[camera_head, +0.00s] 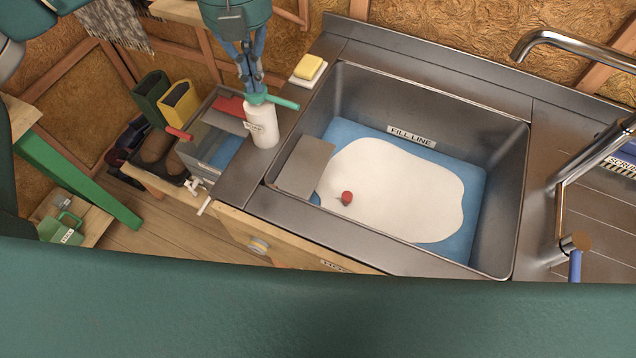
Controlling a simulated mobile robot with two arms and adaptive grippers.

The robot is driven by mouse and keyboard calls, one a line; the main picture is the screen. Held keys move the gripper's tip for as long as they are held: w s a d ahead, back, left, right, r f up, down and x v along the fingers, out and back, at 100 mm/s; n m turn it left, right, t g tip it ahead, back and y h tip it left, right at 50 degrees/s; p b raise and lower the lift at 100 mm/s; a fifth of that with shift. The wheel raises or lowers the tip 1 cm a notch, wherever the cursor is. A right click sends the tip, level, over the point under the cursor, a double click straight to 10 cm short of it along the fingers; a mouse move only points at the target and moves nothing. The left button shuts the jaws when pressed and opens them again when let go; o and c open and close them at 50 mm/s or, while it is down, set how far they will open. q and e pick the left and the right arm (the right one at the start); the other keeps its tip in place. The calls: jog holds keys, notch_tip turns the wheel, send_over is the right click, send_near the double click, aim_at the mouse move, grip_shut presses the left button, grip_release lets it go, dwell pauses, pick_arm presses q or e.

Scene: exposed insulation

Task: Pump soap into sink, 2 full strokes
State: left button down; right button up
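A white soap bottle (262,125) with a green pump head (283,103) stands upright on the metal counter, left of the sink. The pump's spout points right, toward the sink. My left gripper (253,90) comes down from above with its blue fingers close together, tips at the top of the pump head. They look shut; whether they press on it or just touch it is hard to tell. The metal sink (430,90) holds blue water (355,132) with a large white foam patch (400,185) and a small red object (347,198). My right gripper is out of view.
A yellow sponge (308,66) lies behind the bottle. A grey plate (303,165) covers the sink's left front corner. A clear bin (212,150) stands left of the bottle, and a tall faucet (575,45) is at the right. Air over the basin is free.

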pick_arm(q)
jog(key=shift+f, duration=0.35)
jog(key=shift+r, duration=0.1)
jog(key=shift+r+p, duration=1.05)
jog(key=shift+r, duration=1.1)
notch_tip(320, 180, up, 6)
jog(key=p, duration=0.3)
